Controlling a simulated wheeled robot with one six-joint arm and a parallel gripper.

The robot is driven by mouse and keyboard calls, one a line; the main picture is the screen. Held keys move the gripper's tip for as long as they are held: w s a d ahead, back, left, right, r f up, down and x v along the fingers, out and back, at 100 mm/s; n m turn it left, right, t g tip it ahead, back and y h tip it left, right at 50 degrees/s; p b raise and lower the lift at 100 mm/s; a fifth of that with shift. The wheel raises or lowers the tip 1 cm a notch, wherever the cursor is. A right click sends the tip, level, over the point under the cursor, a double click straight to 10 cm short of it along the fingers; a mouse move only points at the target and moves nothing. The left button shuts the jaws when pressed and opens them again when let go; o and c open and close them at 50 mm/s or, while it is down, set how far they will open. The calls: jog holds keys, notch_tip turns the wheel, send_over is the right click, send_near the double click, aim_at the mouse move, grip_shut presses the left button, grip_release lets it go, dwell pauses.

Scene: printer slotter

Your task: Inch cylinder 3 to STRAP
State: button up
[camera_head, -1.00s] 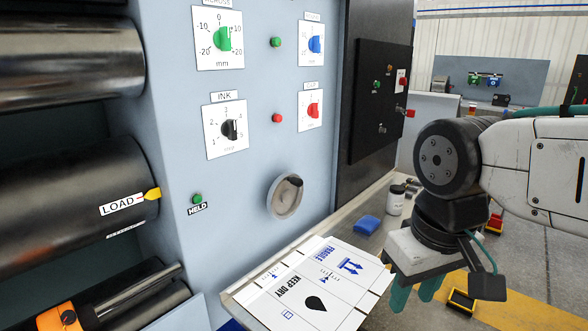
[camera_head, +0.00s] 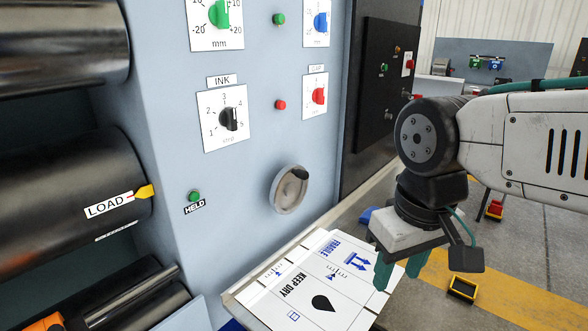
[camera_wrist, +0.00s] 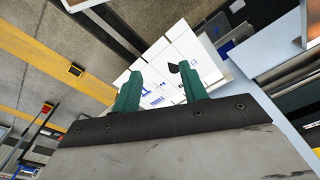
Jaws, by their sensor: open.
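A large dark cylinder (camera_head: 75,195) is at the left of the head view. Its white LOAD label (camera_head: 108,206) is beside a yellow pointer (camera_head: 144,192). A second label below is too slanted to read, and I see no STRAP label. A round grey handwheel (camera_head: 289,190) with a dark knob is on the blue-grey panel, right of a green lamp or button (camera_head: 194,196) marked HELD. My gripper (camera_head: 398,272) is open and empty, pointing down over the printed white sheet, right of and below the wheel. Its green fingers show in the wrist view (camera_wrist: 162,74).
The white printed sheet (camera_head: 320,302) lies on the ledge below the panel. An INK dial (camera_head: 229,119), a green dial (camera_head: 219,14), a red dial (camera_head: 318,96) and a blue dial (camera_head: 320,21) are above the wheel. A dark cabinet (camera_head: 385,85) stands behind. Open floor (camera_head: 535,240) lies right.

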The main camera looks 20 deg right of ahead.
aim_at(301, 171)
jog(key=w+a+r+n+h, duration=0.1)
jog(key=w+r+n, duration=0.25)
jog(key=w, duration=1.35)
jog(key=w+a+r+n+h, duration=0.1)
jog(key=w+a+r+n, duration=0.2)
jog(key=w, duration=1.4)
jog(key=shift+m, duration=0.25)
jog(key=f, duration=0.2)
jog(key=d+f, duration=0.1)
jog(key=f, duration=0.1)
jog(key=d+f, duration=0.1)
jog(key=f, duration=0.1)
jog(key=shift+w+d+f, duration=0.1)
jog(key=shift+w+d, duration=0.15)
jog(key=shift+w, duration=0.15)
grip_shut()
